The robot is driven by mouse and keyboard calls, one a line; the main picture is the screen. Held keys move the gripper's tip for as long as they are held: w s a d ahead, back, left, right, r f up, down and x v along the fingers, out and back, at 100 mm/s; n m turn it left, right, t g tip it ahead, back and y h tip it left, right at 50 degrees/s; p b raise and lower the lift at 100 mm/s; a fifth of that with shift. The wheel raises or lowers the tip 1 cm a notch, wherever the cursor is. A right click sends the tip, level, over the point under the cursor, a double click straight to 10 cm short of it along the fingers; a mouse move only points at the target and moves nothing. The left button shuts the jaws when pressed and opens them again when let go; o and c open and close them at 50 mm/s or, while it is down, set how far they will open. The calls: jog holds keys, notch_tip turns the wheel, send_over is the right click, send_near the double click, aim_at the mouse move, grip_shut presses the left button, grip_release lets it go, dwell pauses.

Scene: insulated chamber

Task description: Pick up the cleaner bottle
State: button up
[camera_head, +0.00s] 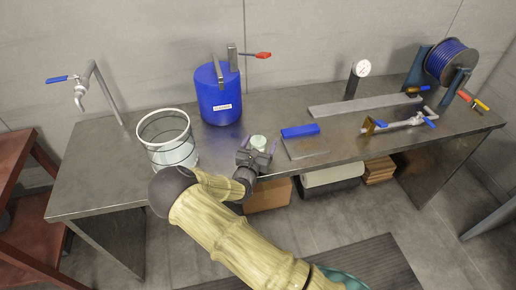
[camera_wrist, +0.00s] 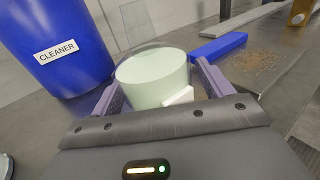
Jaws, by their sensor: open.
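A blue cylinder labelled CLEANER (camera_head: 219,92) stands upright on the bench, behind and left of my gripper (camera_head: 258,151). It also shows at the left of the wrist view (camera_wrist: 52,42). A pale green round container (camera_head: 258,142) stands on the bench just in front of my gripper. In the wrist view this container (camera_wrist: 150,78) sits between the two open purple fingers, with a small white block at its near right side. I cannot tell whether the fingers touch it. Its lower part is hidden by my gripper.
A clear glass vessel (camera_head: 171,148) stands to the left, beside a tap (camera_head: 82,88). A blue block (camera_head: 300,131) on a grey plate lies close on the right. A valve pipe (camera_head: 400,124), a gauge (camera_head: 361,69) and a hose reel (camera_head: 452,62) are further right.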

jog(key=c, duration=1.2)
jog(key=shift+c, duration=0.3)
notch_tip(320, 180, up, 10)
jog(key=shift+r+b, duration=0.1)
jog(key=shift+b, duration=0.3)
